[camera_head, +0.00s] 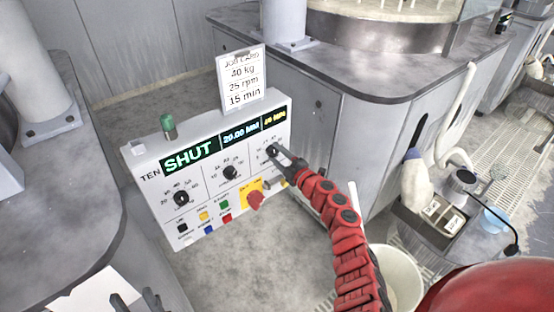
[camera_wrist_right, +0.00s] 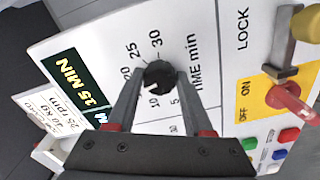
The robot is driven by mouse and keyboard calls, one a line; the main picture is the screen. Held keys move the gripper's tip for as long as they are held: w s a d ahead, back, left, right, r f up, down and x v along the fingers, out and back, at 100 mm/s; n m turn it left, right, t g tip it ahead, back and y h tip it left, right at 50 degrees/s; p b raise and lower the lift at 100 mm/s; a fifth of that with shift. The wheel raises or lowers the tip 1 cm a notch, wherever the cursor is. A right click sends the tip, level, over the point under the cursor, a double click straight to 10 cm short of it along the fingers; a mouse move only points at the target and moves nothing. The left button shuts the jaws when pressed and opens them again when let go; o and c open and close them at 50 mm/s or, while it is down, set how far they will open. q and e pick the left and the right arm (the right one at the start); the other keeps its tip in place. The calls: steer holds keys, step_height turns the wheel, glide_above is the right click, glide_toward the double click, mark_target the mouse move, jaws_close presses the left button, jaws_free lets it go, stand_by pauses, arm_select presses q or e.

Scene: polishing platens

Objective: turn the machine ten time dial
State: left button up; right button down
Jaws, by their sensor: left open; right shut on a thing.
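The ten control panel (camera_head: 150,168) is a white box marked TEN, with a green SHUT display and three black dials in a row. The time dial (camera_wrist_right: 157,76) is the rightmost one, a black knob on a scale marked TIME min; its white mark points to the lower left in the wrist view, near the 10. My right gripper (camera_head: 277,153) is shut on this dial, with a fingertip on either side of it in the wrist view (camera_wrist_right: 152,88). My left gripper (camera_head: 136,302) is open and empty at the bottom left, apart from the panel.
A job card (camera_head: 242,82) above the panel reads 40 kg, 25 rpm, 15 min. A red and yellow lock switch (camera_head: 255,197) and several coloured buttons sit below the dials. A green lamp (camera_head: 168,127) stands on top. A white bucket (camera_head: 402,275) is beside my right arm.

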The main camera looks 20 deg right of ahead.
steer(key=shift+n+b, duration=0.4)
steer(key=shift+n, duration=0.3)
steer(key=shift+c, duration=1.4)
jaws_free()
steer(key=v, duration=1.7)
steer(key=shift+s, duration=0.2)
